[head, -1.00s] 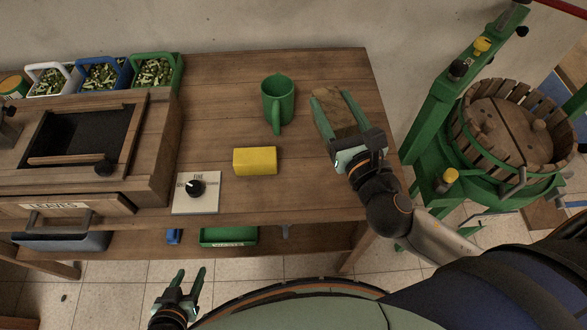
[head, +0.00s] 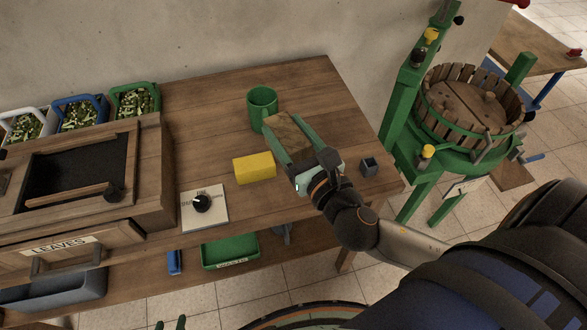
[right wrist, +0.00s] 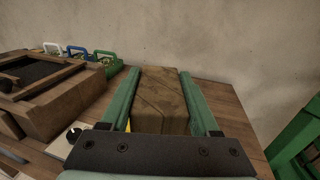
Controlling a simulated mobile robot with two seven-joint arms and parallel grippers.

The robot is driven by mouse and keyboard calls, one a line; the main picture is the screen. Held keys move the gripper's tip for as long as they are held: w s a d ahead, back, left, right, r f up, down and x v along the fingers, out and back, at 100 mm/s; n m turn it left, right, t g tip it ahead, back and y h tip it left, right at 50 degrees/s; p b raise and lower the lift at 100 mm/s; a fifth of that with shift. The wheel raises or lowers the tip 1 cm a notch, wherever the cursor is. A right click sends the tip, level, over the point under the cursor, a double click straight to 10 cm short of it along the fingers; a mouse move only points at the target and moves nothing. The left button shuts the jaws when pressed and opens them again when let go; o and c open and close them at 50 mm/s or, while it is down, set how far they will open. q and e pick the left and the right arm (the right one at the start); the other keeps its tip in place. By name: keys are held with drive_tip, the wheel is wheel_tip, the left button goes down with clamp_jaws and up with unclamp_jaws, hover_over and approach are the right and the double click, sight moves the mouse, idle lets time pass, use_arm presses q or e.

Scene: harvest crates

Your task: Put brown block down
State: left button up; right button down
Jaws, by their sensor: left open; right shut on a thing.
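The brown block (head: 288,136) is a rough wooden block between the fingers of my right gripper (head: 283,124), which is shut on it. It is over the table, right of the yellow block and in front of the green mug; whether it touches the wood I cannot tell. In the right wrist view the brown block (right wrist: 160,95) fills the space between both green fingers (right wrist: 155,78). Only the fingertips of my left gripper (head: 170,325) show at the bottom edge of the head view; they are apart and empty.
A yellow block (head: 254,169) and a green mug (head: 262,103) stand close to my right gripper. A small dark grey cube-like pot (head: 370,166) stands near the table's right edge. A dial plate (head: 205,209) is left of front. The back right of the table (head: 320,90) is clear.

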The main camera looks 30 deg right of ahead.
drive_tip(key=shift+a, duration=0.2)
drive_tip(key=shift+s+a+f, duration=0.15)
drive_tip(key=shift+s, duration=0.05)
drive_tip(key=s+d+f+m+h+b, duration=0.3)
drive_tip(key=s+d+h, duration=0.1)
drive_tip(key=s+d, duration=0.2)
drive_tip(key=shift+g, duration=0.3)
drive_tip(key=w+f+b, duration=0.3)
drive_tip(key=w+f, duration=0.1)
drive_tip(key=w+d+f+b, duration=0.1)
drive_tip(key=w+f+b, duration=0.1)
drive_tip(key=w+f, duration=0.2)
drive_tip(key=w+d+f+b, duration=0.1)
drive_tip(key=w+f+b, duration=0.2)
drive_tip(key=w+f, duration=0.1)
drive_tip(key=shift+b+x, duration=0.3)
drive_tip(key=shift+x, duration=0.55)
drive_tip(key=shift+a+f, duration=0.1)
drive_tip(key=shift+f, duration=0.4)
drive_tip(key=shift+c, duration=1.8)
unclamp_jaws()
use_arm(q)
wheel_tip(320, 180, down, 9)
drive_tip(key=w+d, duration=0.1)
drive_tip(key=d, duration=0.1)
drive_tip(key=shift+w+d+r+m+h, duration=0.15)
drive_tip(key=shift+w+d+m+h, duration=0.15)
drive_tip(key=shift+m+h, duration=0.1)
use_arm(e)
drive_tip(key=shift+o, duration=1.2)
